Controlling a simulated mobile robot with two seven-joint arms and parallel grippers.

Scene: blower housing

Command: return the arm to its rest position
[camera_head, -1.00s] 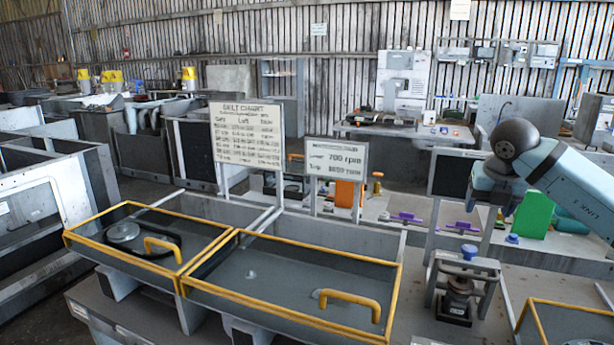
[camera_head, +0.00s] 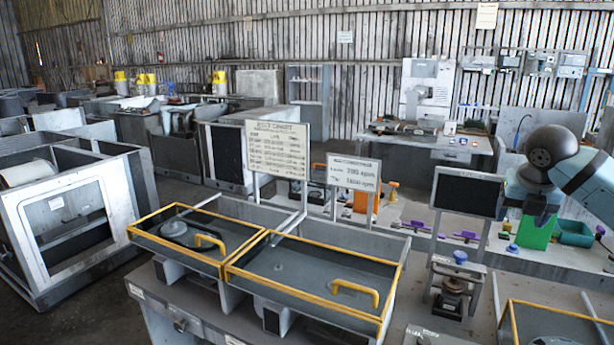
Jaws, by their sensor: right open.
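My right arm comes in from the right edge with a pale blue link and a dark round joint. My right gripper (camera_head: 535,208) hangs below that joint at the right of the view, in front of the green block (camera_head: 536,230). It is small, dark and partly hidden by the arm; it is open, and I see nothing held in it. My left arm and gripper are out of view.
Two yellow-framed covers with handles lie on the grey bench, the larger (camera_head: 318,277) nearer the middle. Behind them stand the belt chart sign (camera_head: 277,150) and an rpm sign (camera_head: 353,174). A blue-topped device (camera_head: 453,290) and a dark panel (camera_head: 467,192) are near the arm.

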